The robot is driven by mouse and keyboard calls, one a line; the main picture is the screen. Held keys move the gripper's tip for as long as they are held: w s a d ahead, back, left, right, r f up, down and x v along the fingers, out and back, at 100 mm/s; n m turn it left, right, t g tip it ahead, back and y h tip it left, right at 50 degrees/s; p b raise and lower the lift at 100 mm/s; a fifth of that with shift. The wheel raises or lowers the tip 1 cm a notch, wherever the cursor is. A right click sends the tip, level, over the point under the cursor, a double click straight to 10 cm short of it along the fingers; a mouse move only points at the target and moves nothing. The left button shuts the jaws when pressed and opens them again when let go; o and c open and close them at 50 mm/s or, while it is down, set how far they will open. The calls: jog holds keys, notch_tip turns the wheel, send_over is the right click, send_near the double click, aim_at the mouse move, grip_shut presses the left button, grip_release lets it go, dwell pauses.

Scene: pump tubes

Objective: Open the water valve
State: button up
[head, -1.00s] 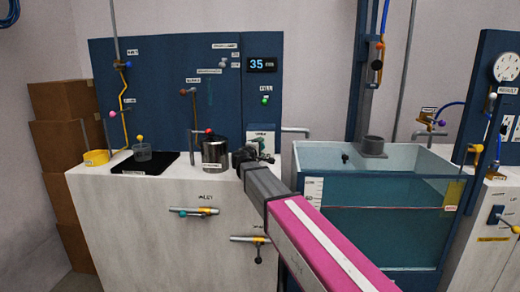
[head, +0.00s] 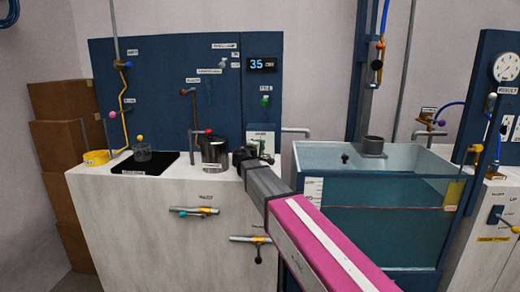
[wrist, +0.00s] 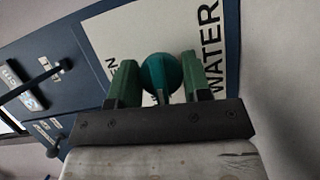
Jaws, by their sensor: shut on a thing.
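The water valve's teal ball knob (wrist: 161,76) shows in the wrist view, in front of a white panel lettered WATER (wrist: 207,62). My gripper (wrist: 159,59) has its two green fingers on either side of the knob and is shut on it. In the head view my gripper (head: 246,156) is at the back right of the white counter, just below and left of the white WATER panel (head: 262,141). The knob is hidden behind my gripper there. The valve's body is not clear in either view.
A dark metal pot (head: 215,153) stands on the counter close left of my gripper. A large water tank (head: 320,162) is to the right. Valves with yellow fittings (head: 206,211) stick out of the counter front.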

jog(key=m+g+y, duration=0.1)
jog(key=m, duration=0.2)
jog(key=m+g+y, duration=0.1)
jog(key=m+y, duration=0.1)
jog(key=m, duration=0.2)
jog(key=m+y, duration=0.2)
jog(key=m, duration=0.1)
jog(key=shift+m+g+y, duration=0.3)
jog(key=shift+m+y, duration=0.4)
jog(key=shift+m, duration=0.4)
jog(key=o, duration=0.9)
jog(key=shift+c, duration=0.2)
jog(key=shift+s, duration=0.15)
jog(key=v, duration=1)
jog(key=shift+s, duration=0.25)
jog(key=shift+s+d+r, duration=0.1)
